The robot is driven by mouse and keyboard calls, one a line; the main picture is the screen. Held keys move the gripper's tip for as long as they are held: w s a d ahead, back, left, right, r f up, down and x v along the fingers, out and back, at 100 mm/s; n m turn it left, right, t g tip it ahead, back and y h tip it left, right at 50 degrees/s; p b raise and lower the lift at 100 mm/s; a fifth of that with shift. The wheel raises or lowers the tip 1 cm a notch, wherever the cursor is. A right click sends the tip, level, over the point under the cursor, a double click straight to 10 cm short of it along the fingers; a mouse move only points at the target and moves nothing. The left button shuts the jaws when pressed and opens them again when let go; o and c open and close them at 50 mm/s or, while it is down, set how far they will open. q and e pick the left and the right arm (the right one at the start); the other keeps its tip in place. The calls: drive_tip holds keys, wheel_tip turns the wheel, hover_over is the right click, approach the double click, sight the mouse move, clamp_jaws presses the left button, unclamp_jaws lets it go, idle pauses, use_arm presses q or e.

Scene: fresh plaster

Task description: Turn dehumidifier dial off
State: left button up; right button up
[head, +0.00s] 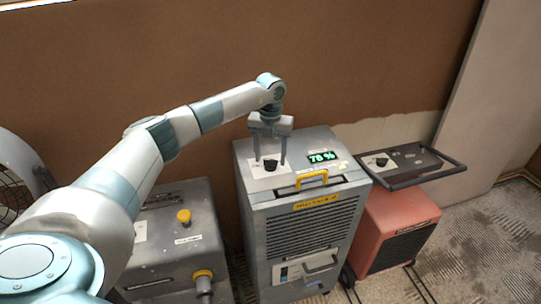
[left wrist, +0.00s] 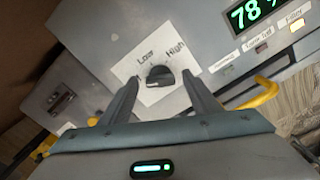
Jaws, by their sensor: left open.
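The grey dehumidifier (head: 312,237) stands in the middle of the head view. Its black dial (head: 270,165) sits on a white plate on the top panel. In the left wrist view the dial (left wrist: 159,77) is between the words Low and High on the white label (left wrist: 150,92). A green display (head: 322,156) reads 78 % in the head view. My left gripper (head: 270,163) is open, its fingers pointing down on either side of the dial. In the left wrist view the fingertips (left wrist: 160,83) flank the dial with gaps on both sides. My right gripper is not in view.
A yellow handle (head: 312,179) is on the dehumidifier's front top edge. A grey machine with a yellow knob (head: 184,216) stands to the left, near a round fan (head: 12,180). A red unit (head: 396,225) with a black handle frame stands to the right. Bare floor lies at the lower right.

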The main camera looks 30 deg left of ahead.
use_arm(q)
drive_tip(key=shift+r, duration=0.1)
wheel_tip(320, 180, up, 10)
drive_tip(key=b, duration=0.3)
wheel_tip(320, 180, up, 6)
drive_tip(key=r+b, duration=0.1)
drive_tip(key=b, duration=0.1)
hover_over(271, 160)
drive_tip(key=shift+w+a+r, duration=0.1)
drive_tip(key=shift+a+r, duration=0.05)
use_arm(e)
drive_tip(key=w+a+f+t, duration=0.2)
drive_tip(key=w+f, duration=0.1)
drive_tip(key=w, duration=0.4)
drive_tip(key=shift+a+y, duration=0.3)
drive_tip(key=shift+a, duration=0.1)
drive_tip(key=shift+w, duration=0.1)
